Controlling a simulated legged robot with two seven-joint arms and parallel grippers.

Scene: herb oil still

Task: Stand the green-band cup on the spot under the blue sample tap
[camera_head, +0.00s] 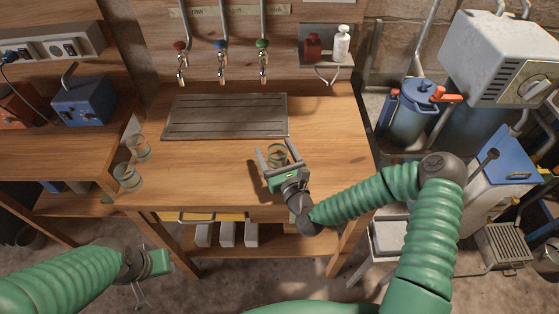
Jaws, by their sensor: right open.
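A small clear cup (278,152) stands on the wooden bench, right of centre; it has a greenish tint, but its band is hard to make out. My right gripper (277,156) is open, with one finger on each side of this cup; I cannot tell whether they touch it. The blue sample tap (221,64) is the middle of three wall taps, above the dark slatted drip tray (225,116). The spot under it is not distinct on the tray. My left gripper (150,268) is low at the left, away from the cups, its fingers unclear.
Two more clear cups, one (138,148) behind the other (127,177), stand at the bench's left end. A red tap (181,62) and a green tap (263,62) flank the blue one. A small shelf (327,58) holds two bottles. The drip tray is empty.

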